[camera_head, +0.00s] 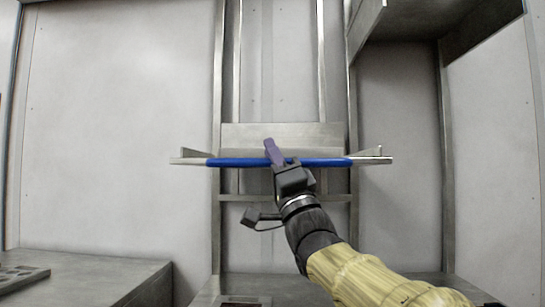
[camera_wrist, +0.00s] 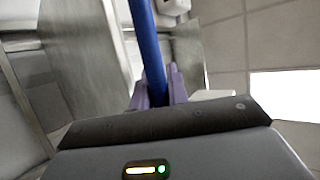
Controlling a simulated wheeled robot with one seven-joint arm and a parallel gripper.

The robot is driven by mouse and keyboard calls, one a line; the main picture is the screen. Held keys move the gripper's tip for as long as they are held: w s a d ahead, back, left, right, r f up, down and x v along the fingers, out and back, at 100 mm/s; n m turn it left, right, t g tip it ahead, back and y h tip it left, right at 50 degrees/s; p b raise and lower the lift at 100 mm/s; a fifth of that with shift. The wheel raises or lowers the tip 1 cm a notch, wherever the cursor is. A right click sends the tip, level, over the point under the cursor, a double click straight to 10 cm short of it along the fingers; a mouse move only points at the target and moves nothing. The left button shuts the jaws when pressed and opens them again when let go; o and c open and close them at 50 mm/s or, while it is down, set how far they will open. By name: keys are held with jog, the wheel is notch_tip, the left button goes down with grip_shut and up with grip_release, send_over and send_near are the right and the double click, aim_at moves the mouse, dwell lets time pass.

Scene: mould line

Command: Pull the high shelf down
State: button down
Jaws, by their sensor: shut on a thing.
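The high shelf (camera_head: 285,133) is a grey metal carriage set between upright rails on the back wall. A blue bar (camera_head: 228,162) with bare metal ends runs level across its front. My gripper (camera_head: 273,155) is at the middle of the bar, with its purple fingers around the blue part. In the wrist view the blue bar (camera_wrist: 150,50) runs down between the purple fingers of my gripper (camera_wrist: 158,90), which is shut on it. The exact finger contact is partly hidden by the gripper body.
A grey bench (camera_head: 95,275) stands at the lower left, with a dark slotted block (camera_head: 22,276) on it. A metal cabinet (camera_head: 430,18) overhangs at the upper right. A low surface (camera_head: 240,287) lies below the rails. The space between it and the bar looks open.

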jog(key=shift+w+f, duration=0.15)
jog(key=shift+f, duration=0.3)
jog(key=c, duration=1.4)
grip_release()
jog(key=shift+o, duration=0.2)
jog(key=shift+r, duration=0.1)
jog(key=shift+r, duration=0.1)
jog(key=b+v, duration=0.2)
jog(key=v, duration=1.5)
jog(key=shift+s, duration=0.2)
jog(key=shift+d, duration=0.1)
